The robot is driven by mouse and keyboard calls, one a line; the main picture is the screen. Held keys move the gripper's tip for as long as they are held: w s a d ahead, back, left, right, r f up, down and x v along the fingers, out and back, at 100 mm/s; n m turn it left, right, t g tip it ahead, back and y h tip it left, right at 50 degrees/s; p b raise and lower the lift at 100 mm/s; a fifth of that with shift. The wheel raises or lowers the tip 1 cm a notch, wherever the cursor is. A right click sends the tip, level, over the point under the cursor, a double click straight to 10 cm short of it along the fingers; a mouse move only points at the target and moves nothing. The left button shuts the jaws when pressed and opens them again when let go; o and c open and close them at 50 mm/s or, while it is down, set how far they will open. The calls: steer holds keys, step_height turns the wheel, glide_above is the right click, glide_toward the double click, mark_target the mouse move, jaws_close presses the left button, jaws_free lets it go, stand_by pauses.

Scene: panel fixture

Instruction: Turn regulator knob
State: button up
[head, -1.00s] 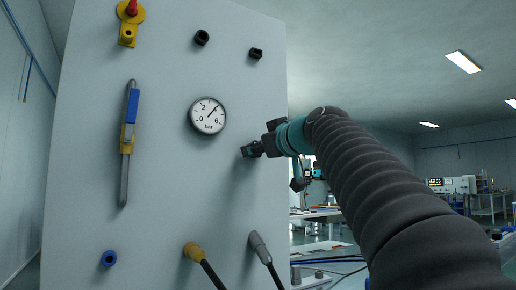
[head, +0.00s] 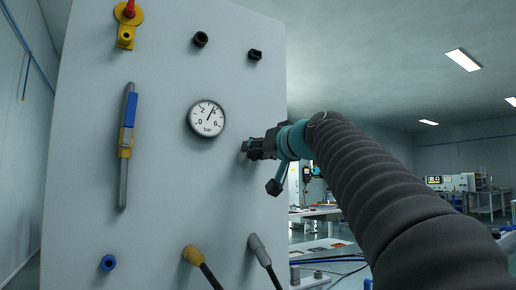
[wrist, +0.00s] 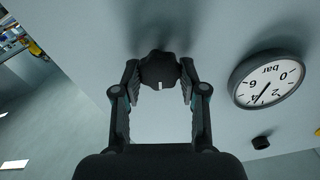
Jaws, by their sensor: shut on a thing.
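The regulator knob (wrist: 158,72) is dark, with a white mark on its face, and sits on the grey panel (head: 165,190). In the wrist view my gripper (wrist: 160,82) has one finger on each side of the knob and is shut on it. In the head view my gripper (head: 252,147) meets the panel near its right edge and mostly hides the knob. A round pressure gauge (head: 207,118) marked in bar is left of my gripper; its needle points up near 4. The gauge also shows in the wrist view (wrist: 267,78).
A blue-handled lever (head: 128,145) is at the panel's left. Two black fittings, left (head: 200,39) and right (head: 255,54), stick out above. A yellow hose connector (head: 192,256) and a grey one (head: 257,246) are below.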

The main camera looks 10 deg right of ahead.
steer(key=m+p, duration=0.1)
steer(key=m, duration=0.7)
steer(key=shift+d, duration=0.15)
steer(key=m, duration=0.4)
steer(key=shift+f+m+p, duration=0.15)
steer(key=shift+m+p, duration=0.15)
steer(key=m, duration=0.3)
steer(key=shift+m, duration=0.4)
steer(key=m, duration=0.4)
steer(key=shift+f, duration=0.1)
steer(key=m, duration=0.7)
steer(key=shift+f+m, duration=0.1)
steer(key=shift+m, duration=0.2)
steer(key=shift+a+m, duration=0.2)
steer(key=shift+m, duration=1.8)
